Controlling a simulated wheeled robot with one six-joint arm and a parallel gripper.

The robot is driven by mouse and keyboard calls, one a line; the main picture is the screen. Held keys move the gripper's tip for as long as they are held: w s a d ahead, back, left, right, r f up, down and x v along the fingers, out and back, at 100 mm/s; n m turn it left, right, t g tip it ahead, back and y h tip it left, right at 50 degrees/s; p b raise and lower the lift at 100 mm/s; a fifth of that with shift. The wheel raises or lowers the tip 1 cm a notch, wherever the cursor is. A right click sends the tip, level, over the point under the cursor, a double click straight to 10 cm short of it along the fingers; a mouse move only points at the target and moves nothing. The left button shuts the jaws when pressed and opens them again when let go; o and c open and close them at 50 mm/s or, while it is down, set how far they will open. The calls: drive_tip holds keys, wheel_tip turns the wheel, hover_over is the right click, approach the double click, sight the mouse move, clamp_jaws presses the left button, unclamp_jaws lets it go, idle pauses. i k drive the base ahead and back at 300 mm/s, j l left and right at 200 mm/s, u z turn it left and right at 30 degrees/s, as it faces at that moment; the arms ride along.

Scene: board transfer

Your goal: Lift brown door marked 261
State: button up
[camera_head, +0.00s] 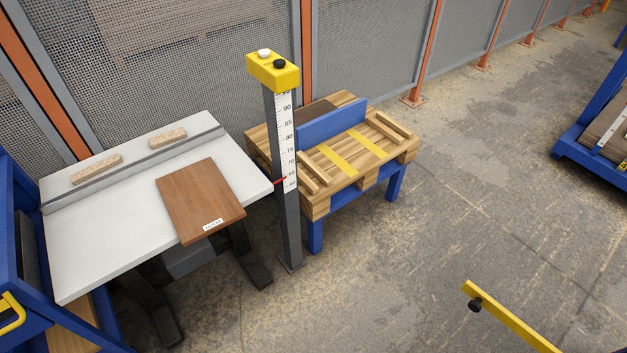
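A brown rectangular board (199,196), the only door-like panel on the white table (105,245), lies flat near the table's right side. Its near edge reaches the table's front edge. A small white label (213,224) sits on its near end, and its marking is too small to read. My gripper is not in view.
A grey fence rail (135,168) and two wooden blocks (97,169) lie along the table's back. A yellow-topped measuring post (273,72) stands right of the table, beside a pallet (392,150) on a blue stand. A yellow bar (508,322) shows lower right. Middle floor is clear.

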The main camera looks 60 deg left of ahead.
sight(199, 202)
drive_tip(key=u, duration=2.9)
drive_tip(key=i+j+z, duration=0.35)
drive_tip(key=z, duration=0.15)
drive_tip(key=i+j+z, duration=0.25)
drive_tip(key=j+z, duration=0.2)
